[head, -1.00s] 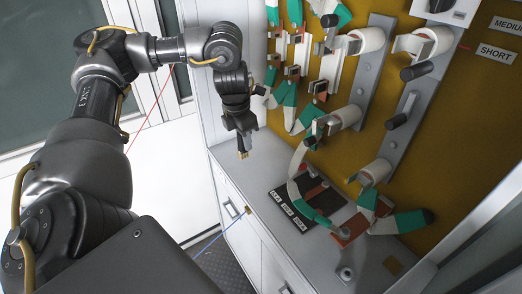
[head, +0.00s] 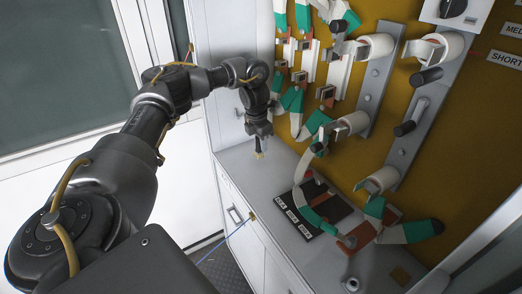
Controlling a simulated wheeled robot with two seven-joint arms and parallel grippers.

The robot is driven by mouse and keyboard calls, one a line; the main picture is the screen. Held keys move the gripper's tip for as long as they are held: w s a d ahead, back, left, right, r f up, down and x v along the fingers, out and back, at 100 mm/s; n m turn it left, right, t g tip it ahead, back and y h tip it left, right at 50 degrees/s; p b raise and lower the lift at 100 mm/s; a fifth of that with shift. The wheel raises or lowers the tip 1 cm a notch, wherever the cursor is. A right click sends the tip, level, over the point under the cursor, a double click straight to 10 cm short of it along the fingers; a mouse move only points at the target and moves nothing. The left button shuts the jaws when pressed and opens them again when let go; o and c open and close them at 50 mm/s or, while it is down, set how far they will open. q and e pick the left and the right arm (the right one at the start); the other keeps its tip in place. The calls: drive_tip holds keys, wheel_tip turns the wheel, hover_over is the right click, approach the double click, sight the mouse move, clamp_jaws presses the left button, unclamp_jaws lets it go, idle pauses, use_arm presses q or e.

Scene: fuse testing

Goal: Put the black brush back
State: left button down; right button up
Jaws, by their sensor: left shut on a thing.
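My left gripper (head: 260,146) hangs fingers-down above the back left part of the grey counter (head: 238,158), in front of the white side wall. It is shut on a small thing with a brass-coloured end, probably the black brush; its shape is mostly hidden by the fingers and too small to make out. I see no other brush clearly. My right gripper is out of view.
A mustard panel (head: 465,130) with white insulators, black handles and green-white cables rises at the right. A black labelled plate (head: 322,212) and a small metal fitting (head: 351,284) are on the counter. The counter's left part is clear.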

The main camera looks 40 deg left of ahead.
use_arm(q)
drive_tip(key=shift+w+f, duration=0.1)
drive_tip(key=shift+f, duration=0.05)
drive_tip(key=shift+w+a+f, duration=0.1)
drive_tip(key=shift+f, duration=0.15)
wheel_tip(320, 180, down, 2)
drive_tip(key=shift+f+p, duration=0.1)
drive_tip(key=shift+p, duration=0.75)
drive_tip(key=shift+f, duration=0.3)
drive_tip(key=c, duration=1.5)
unclamp_jaws()
drive_tip(key=o, duration=0.3)
drive_tip(key=shift+f, duration=0.1)
